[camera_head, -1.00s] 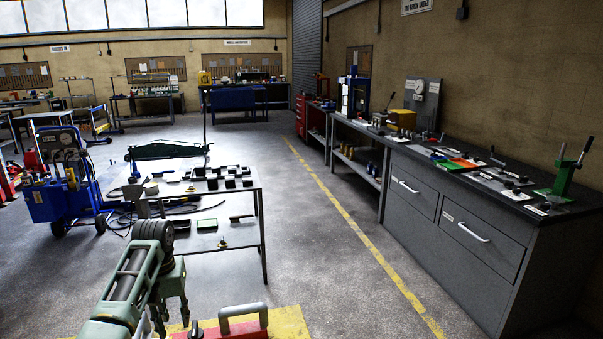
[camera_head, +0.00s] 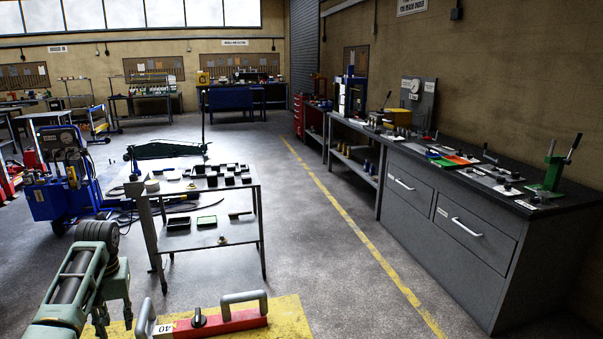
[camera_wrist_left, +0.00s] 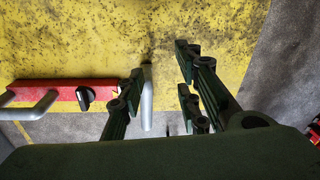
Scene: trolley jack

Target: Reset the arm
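My left gripper (camera_head: 113,318) is at the lower left of the head view. Its fingers are apart in the left wrist view (camera_wrist_left: 160,92), with nothing gripped between them. A red bar (camera_head: 235,323) with grey handles and a black knob lies on a yellow surface (camera_head: 288,316). The bar also shows at the left of the left wrist view (camera_wrist_left: 60,88). A grey handle (camera_wrist_left: 147,98) stands beside the left finger there; I cannot tell if they touch. A green trolley jack (camera_head: 165,150) stands on the floor beyond the small table. My right gripper is not in view.
A small metal table (camera_head: 205,186) with black trays stands ahead. A blue wheeled cart (camera_head: 62,190) is at the left. A long grey workbench (camera_head: 470,232) with tools runs along the right wall. The floor between table and workbench is clear, with a yellow line.

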